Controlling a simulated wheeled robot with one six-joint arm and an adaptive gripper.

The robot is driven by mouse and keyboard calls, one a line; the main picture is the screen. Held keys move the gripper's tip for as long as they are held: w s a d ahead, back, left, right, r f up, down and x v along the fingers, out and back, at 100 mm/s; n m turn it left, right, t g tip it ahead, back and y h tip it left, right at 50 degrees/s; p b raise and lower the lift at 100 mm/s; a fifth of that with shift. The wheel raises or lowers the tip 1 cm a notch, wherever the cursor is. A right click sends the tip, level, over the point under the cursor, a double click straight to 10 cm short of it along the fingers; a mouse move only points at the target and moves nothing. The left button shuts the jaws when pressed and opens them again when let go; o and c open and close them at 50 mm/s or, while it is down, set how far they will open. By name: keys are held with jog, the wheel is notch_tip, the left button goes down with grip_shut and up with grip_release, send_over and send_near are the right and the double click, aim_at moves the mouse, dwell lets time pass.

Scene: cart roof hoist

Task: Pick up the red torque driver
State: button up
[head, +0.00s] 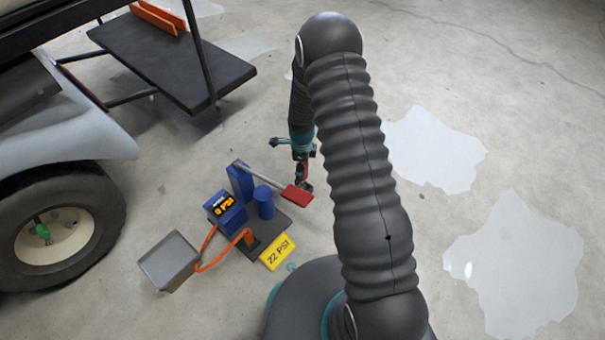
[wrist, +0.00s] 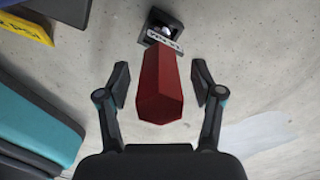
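The red torque driver (wrist: 160,82) shows in the wrist view as a red faceted handle, its near end toward my gripper. Its far end meets a small dark holder (wrist: 162,24) with a pale label. My gripper (wrist: 160,82) is open, one finger on each side of the handle, with a visible gap on both sides. In the head view my gripper (head: 304,157) points down beside the blue stand, and a small red part of the driver (head: 302,170) shows just below it. The driver's lower end is hidden.
A grey tray (head: 169,261) and cart wheel (head: 60,235) are further left. Floor right is clear.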

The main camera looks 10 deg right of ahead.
grip_shut()
jog(key=shift+r, duration=0.1)
